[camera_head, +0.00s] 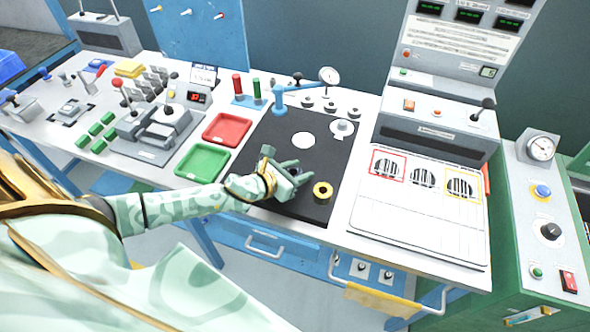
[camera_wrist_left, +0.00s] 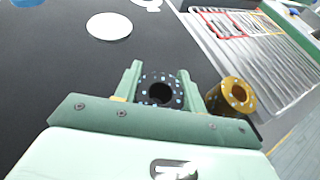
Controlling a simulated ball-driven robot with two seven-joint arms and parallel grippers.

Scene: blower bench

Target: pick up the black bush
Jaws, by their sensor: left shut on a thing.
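The black bush (camera_wrist_left: 161,91) is a dark ring with a central hole and light specks. It sits between the fingers of my left gripper (camera_wrist_left: 160,84) in the left wrist view, over the black mat. In the head view my left gripper (camera_head: 294,178) is low over the front part of the black mat (camera_head: 285,150), and the bush is mostly hidden by the fingers. The left gripper is shut on the bush. I cannot tell whether the bush touches the mat. My right gripper is not in view.
A yellow bush (camera_head: 322,190) stands just right of the gripper, close to the right finger. A white disc (camera_head: 303,140) lies on the mat. Red (camera_head: 227,129) and green (camera_head: 203,161) trays are left. A slotted white panel (camera_head: 420,215) is right. The mat's middle is clear.

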